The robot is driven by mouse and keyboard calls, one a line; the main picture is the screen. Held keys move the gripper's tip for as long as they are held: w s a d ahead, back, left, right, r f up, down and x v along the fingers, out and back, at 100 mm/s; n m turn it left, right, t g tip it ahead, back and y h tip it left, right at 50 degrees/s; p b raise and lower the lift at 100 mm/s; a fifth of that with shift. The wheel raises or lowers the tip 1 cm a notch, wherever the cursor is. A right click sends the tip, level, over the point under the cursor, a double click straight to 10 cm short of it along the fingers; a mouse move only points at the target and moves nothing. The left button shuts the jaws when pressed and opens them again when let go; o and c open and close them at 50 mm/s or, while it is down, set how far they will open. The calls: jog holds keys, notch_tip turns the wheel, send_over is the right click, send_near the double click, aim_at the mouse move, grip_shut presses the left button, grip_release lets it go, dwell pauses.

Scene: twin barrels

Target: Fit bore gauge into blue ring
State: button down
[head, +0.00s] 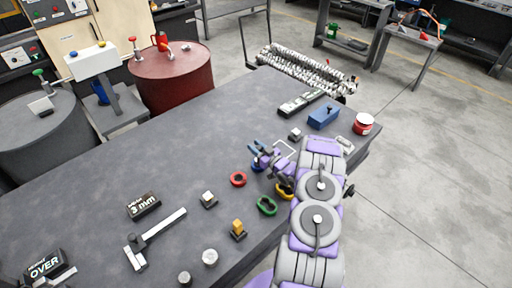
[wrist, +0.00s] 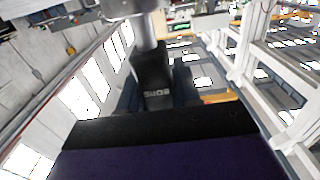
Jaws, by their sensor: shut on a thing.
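The bore gauge (wrist: 155,80) is a dark block with pale upside-down lettering and a grey cylinder (wrist: 147,30) beyond it. My gripper (wrist: 157,92) is shut on the block, with a dark finger on either side. In the head view my gripper (head: 260,151) is over the table's right part, and the gauge is hard to make out there. The blue ring (head: 256,167) shows only partly, close below the gripper, beside the red ring (head: 238,180). I cannot tell whether the gauge touches the ring.
The dark table (head: 95,180) holds a yellow ring (head: 284,191), a green ring (head: 267,206), a caliper-like tool (head: 155,238), a blue box (head: 323,117) and a red tin (head: 363,123). A red barrel (head: 172,82) and grey barrel (head: 42,135) stand behind. Table room is clear at left.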

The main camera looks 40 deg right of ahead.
jog(key=shift+f, duration=0.85)
jog(key=c, duration=0.7)
grip_release()
jog(key=shift+a, duration=0.1)
jog(key=shift+r, duration=0.4)
jog(key=r, duration=0.1)
jog(key=r+p, duration=0.1)
jog(key=r, duration=0.1)
jog(key=shift+d, duration=0.2)
jog(key=s+a, duration=0.2)
jog(key=s, duration=0.2)
jog(key=s+a+p, duration=0.1)
jog(key=s+a, duration=0.2)
jog(key=s, duration=0.2)
jog(key=s+a+r+p, duration=0.1)
jog(key=s+a, duration=0.2)
jog(key=s, duration=0.1)
jog(key=shift+s+a, duration=0.2)
jog(key=shift+s, duration=0.2)
